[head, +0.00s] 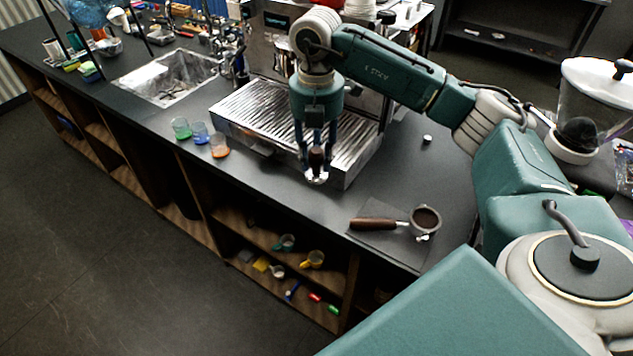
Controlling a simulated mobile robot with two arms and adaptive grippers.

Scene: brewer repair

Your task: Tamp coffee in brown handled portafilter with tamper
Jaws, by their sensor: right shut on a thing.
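The brown handled portafilter (376,223) lies on a dark mat (391,241) at the counter's front right, handle to the left. Its round basket (425,218) holds dark brown coffee grounds. My right gripper (316,153) points down in front of the espresso machine, left of and behind the portafilter. It is shut on the tamper (317,172), with the dark handle between the fingers and the metal base below. I cannot tell exactly how high the base is above the counter. My left gripper is not in view.
The espresso machine's ribbed drip tray (262,119) is just behind the gripper. Small coloured glasses (200,132) stand to its left, near the sink (168,77). A small white object (427,139) lies behind the portafilter. A grinder (595,100) stands at the right. Counter between tamper and portafilter looks clear.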

